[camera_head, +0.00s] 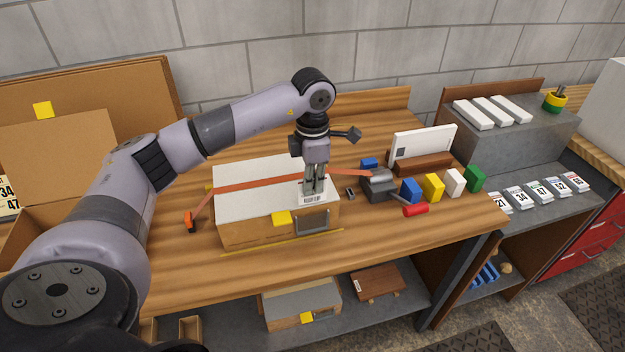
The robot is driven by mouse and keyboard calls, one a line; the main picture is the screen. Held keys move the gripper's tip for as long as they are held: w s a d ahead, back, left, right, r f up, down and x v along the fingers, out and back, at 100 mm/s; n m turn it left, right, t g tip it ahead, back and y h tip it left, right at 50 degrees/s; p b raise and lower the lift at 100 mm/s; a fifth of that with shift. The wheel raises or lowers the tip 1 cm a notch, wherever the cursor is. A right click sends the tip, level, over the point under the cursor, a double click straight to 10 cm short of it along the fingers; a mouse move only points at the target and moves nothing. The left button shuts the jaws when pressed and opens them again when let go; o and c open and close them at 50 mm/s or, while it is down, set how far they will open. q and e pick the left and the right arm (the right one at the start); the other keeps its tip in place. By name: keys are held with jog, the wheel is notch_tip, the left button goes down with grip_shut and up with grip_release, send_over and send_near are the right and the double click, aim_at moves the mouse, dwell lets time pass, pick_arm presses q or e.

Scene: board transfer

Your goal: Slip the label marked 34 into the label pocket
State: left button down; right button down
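My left gripper (313,190) points down over the front of a box with a white lid (250,184). Its fingers are close together on a small white label (313,199) with dark print along its lower edge; its number is too small to read. The label is just above a grey metal label pocket (313,223) on the box's front face, apart from the pocket's visible frame. A label stack marked 34 (517,197) lies on the grey shelf at right, between 21 and 47. My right gripper is not in view.
An orange strap (258,184) crosses the lid, and a yellow tag (282,217) sits beside the pocket. A strap tool (378,184), coloured blocks (433,187) and a red cylinder (416,210) lie right of the box. The bench front is clear.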

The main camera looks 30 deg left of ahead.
aim_at(312, 202)
pick_arm(q)
jog(key=shift+f+b, duration=0.9)
jog(key=shift+f, duration=0.75)
jog(key=shift+f+b, duration=1)
jog(key=shift+b, duration=0.05)
jog(key=c, duration=1.7)
grip_release()
jog(key=shift+r, duration=0.15)
notch_tip(312, 202, up, 12)
jog(key=shift+f, duration=0.1)
